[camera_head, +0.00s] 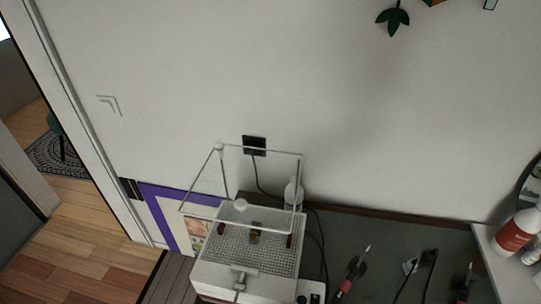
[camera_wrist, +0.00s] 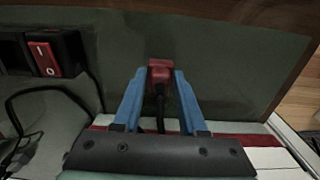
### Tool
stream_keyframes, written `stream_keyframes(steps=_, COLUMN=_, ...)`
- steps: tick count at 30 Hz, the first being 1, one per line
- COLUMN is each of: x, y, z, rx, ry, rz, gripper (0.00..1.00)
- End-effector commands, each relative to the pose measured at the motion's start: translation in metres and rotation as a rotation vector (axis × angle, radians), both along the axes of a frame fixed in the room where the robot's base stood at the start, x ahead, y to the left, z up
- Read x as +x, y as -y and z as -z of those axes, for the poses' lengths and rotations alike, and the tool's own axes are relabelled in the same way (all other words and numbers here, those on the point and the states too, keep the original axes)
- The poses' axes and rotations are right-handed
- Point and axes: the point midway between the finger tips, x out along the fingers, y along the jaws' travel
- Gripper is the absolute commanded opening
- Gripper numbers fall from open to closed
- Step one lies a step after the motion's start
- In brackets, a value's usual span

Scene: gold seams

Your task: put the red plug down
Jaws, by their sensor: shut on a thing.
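In the wrist view, the red plug (camera_wrist: 160,70) sits between the tips of the two blue fingers of my gripper (camera_wrist: 160,78). My gripper is shut on it. A dark cable runs from the plug back between the fingers. A dark grey-green surface lies beyond the plug; I cannot tell whether the plug touches it. I cannot make out the plug or my gripper in the head view.
A black unit with a red rocker switch (camera_wrist: 43,58) is at the left of the wrist view, with loose black cables below. In the head view, a white perforated bed (camera_head: 245,244) under a thin frame stands beside a dark worktop (camera_head: 390,232) holding tools.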

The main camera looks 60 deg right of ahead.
Motion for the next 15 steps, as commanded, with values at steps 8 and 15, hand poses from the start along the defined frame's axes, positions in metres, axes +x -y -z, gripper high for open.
stream_keyframes(steps=8, x=0.0, y=0.0, z=0.009, rx=0.0, ry=0.0, rz=0.0, gripper=0.0)
stream_keyframes(steps=15, x=0.0, y=0.0, z=0.012, rx=0.0, ry=0.0, rz=0.0, gripper=0.46)
